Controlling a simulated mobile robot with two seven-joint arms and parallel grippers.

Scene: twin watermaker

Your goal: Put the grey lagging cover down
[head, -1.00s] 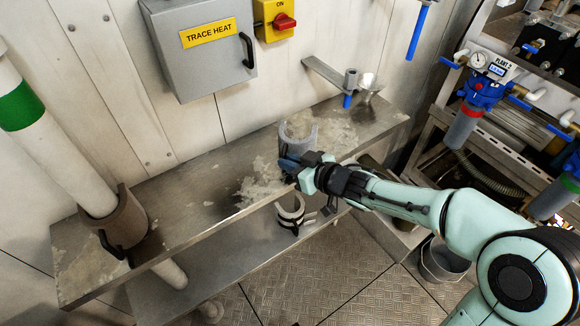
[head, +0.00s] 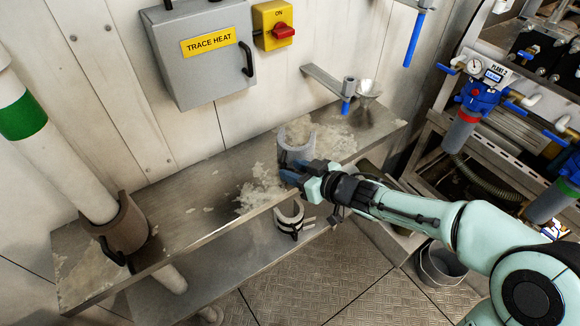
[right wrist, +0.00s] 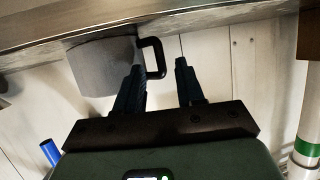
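The grey lagging cover (head: 296,146) is a C-shaped half-shell standing upright on the upper metal shelf (head: 195,190). In the right wrist view, which looks upside down, the cover (right wrist: 103,66) stands against the shelf surface, with its black handle (right wrist: 153,58) on its side. My right gripper (head: 288,172) is at the near side of the cover. Its fingers (right wrist: 160,72) are apart, with the handle close to the tip of the left-hand finger in that view; I cannot tell whether they touch. My left gripper is not in view.
A brown cover (head: 122,228) sits around the white pipe (head: 50,150) at the left. A banded clamp (head: 290,220) is below the shelf's front edge. The shelf's middle left is clear apart from pale residue.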

